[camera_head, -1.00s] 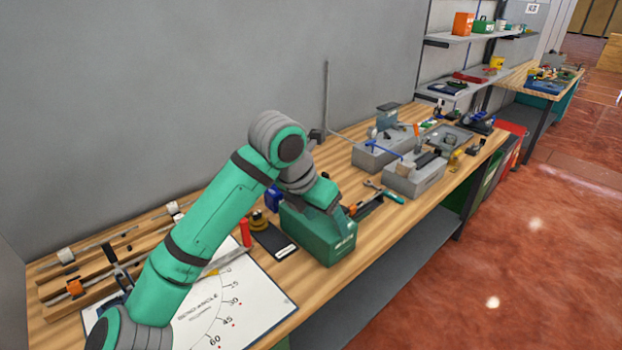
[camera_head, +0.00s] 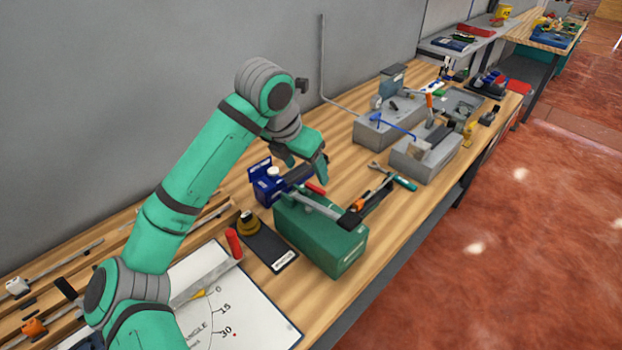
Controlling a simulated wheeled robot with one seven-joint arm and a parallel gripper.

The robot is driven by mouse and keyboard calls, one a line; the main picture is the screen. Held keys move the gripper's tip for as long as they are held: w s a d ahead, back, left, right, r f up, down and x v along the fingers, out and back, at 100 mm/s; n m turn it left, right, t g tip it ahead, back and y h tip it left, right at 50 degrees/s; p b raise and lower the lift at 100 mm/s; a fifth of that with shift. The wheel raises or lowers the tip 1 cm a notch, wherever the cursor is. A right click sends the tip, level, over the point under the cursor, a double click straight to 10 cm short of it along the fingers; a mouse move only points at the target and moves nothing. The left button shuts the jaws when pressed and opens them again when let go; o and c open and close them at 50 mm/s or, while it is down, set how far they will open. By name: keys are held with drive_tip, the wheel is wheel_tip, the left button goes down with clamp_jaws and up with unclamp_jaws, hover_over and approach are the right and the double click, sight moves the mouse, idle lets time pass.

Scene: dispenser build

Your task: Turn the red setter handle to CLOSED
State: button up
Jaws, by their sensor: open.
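An upright red handle (camera_head: 234,243) stands at the far end of a grey bar (camera_head: 200,277) on the white angle board (camera_head: 262,312). A yellow pointer (camera_head: 199,293) on the bar lies near the 0 mark. No CLOSED mark is legible. A second, smaller red grip (camera_head: 315,187) shows beside the blue device (camera_head: 263,181), behind the green box (camera_head: 325,240). My gripper (camera_head: 303,164) is open above the blue device and near this red grip, well right of the upright handle. Whether it touches anything there cannot be told.
A dark plate with a brass knob (camera_head: 248,222) lies between the board and the green box. Wooden rails (camera_head: 100,262) lie at left. Grey blocks (camera_head: 425,155) and tools stand farther right. A grey wall (camera_head: 180,80) bounds the bench behind.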

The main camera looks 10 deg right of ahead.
sight(315, 187)
drive_tip(key=x, duration=0.8)
drive_tip(key=shift+d+f, duration=0.1)
drive_tip(key=shift+c, duration=0.7)
